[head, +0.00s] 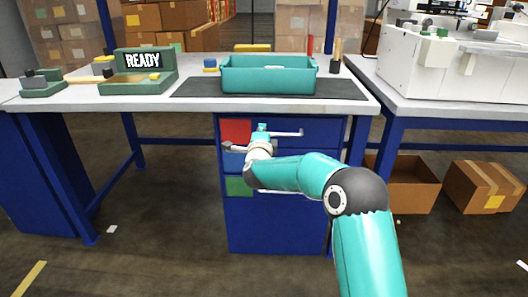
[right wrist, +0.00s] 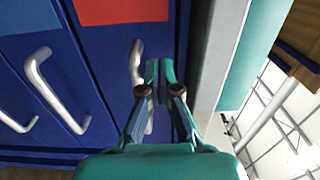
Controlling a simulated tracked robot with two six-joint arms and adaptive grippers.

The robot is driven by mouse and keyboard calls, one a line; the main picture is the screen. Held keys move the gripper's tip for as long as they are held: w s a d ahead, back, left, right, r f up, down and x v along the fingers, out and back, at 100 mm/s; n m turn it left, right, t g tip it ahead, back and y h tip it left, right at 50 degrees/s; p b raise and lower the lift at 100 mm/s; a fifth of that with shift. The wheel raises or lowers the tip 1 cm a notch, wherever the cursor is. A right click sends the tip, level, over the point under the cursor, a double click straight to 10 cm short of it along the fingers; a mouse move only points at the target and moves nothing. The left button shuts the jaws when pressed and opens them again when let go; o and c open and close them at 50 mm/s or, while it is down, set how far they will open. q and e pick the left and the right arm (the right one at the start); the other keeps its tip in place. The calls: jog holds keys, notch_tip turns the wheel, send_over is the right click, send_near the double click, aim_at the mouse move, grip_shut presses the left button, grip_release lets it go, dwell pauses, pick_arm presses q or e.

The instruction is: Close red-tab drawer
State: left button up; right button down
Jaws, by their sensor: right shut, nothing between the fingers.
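The red-tab drawer is the top one in a blue drawer unit (head: 280,222) under the workbench. Its red tab (head: 236,131) is at its left end, and it also shows at the top of the right wrist view (right wrist: 120,10). Its silver handle (head: 287,134) also shows in the right wrist view (right wrist: 136,60), partly hidden behind my fingers. My right gripper (right wrist: 160,72) is shut and empty, its tips in front of this drawer by the handle. I cannot tell whether they touch, or whether the drawer front stands out from the unit. My left gripper is not in view.
Below are drawers with a blue tab (head: 233,160) and a green tab (head: 239,187). The bench top (head: 200,103) overhangs, carrying a teal tray (head: 268,80) on a dark mat (head: 345,88). Cardboard boxes (head: 484,187) stand on the floor at right.

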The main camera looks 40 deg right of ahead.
jog(key=p+v, duration=0.2)
jog(key=v, duration=0.8)
jog(key=s+a+f+n+g+y, duration=0.1)
jog(key=s+a+f+n+y, duration=0.2)
jog(key=f, duration=0.7)
jog(key=s+a+f+n+g+y, duration=0.1)
jog(key=a+f+n+g+y, duration=0.3)
jog(key=f, duration=0.6)
jog(key=s+a+f+n+t+y, duration=0.15)
jog(key=a+f, duration=0.35)
jog(key=f, duration=0.5)
jog(key=s+a+f+n+g+y, duration=0.3)
jog(key=s+a+f+n+g, duration=0.25)
jog(key=s, duration=0.45)
jog(key=s+a+f+n+g+y, duration=0.2)
jog(key=s+a+f+n, duration=0.2)
jog(key=s+a+f, duration=0.5)
jog(key=s+a+r+n+g+y, duration=0.2)
jog(key=s+n+g, duration=0.1)
jog(key=s+n, duration=0.4)
notch_tip(320, 180, up, 37)
jog(key=s+m+p, duration=0.1)
jog(key=p, duration=3.6)
jog(key=shift+m, duration=0.3)
jog(key=shift+s+d+h, duration=0.1)
jog(key=shift+h, duration=0.15)
